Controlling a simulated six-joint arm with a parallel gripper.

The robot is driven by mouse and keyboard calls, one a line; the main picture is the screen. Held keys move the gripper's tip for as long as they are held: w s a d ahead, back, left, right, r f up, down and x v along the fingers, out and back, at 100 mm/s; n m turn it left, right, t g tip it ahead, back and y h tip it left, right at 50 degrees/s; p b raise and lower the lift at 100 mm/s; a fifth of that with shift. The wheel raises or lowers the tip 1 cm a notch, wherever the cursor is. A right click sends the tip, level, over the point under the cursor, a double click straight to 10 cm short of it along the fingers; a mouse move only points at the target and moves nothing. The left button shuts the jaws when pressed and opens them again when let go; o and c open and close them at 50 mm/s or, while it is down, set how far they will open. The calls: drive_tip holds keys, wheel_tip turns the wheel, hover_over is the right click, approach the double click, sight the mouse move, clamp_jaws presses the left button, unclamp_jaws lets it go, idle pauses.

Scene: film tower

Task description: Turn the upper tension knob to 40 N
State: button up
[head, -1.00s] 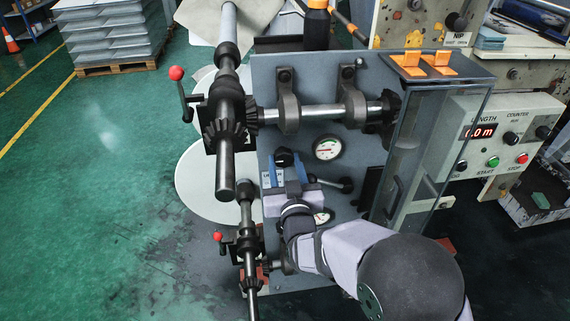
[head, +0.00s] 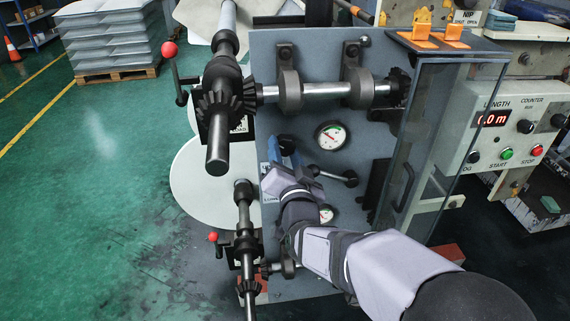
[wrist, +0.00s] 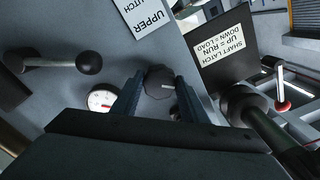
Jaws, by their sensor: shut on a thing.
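The upper tension knob (wrist: 160,82) is a dark round knob on the grey machine panel. It sits between the two blue fingers of my gripper (wrist: 157,95) in the wrist view, and the gripper is shut on it. In the head view my gripper (head: 286,158) reaches the panel left of the upper round gauge (head: 331,136), and the knob's dark top (head: 287,142) shows above the fingers. The gauge also shows in the wrist view (wrist: 102,98). It has a white face with coloured marks; its needle is too small to read.
A black-ended lever (head: 350,178) sticks out below the gauge. A lower gauge (head: 326,214) is partly hidden by my arm. Shafts with bevel gears (head: 227,105) stand out at left. A clear guard (head: 425,150) and the control box (head: 505,135) are at right.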

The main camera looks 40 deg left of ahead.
drive_tip(key=m+b, duration=0.4)
drive_tip(key=b, duration=0.1)
drive_tip(key=shift+f, duration=0.25)
drive_tip(key=m+b, duration=0.3)
drive_tip(key=shift+r, duration=0.25)
drive_tip(key=o, duration=1)
drive_tip(key=shift+b+v, duration=0.4)
drive_tip(key=shift+v, duration=3.25)
drive_tip(key=shift+r, duration=0.1)
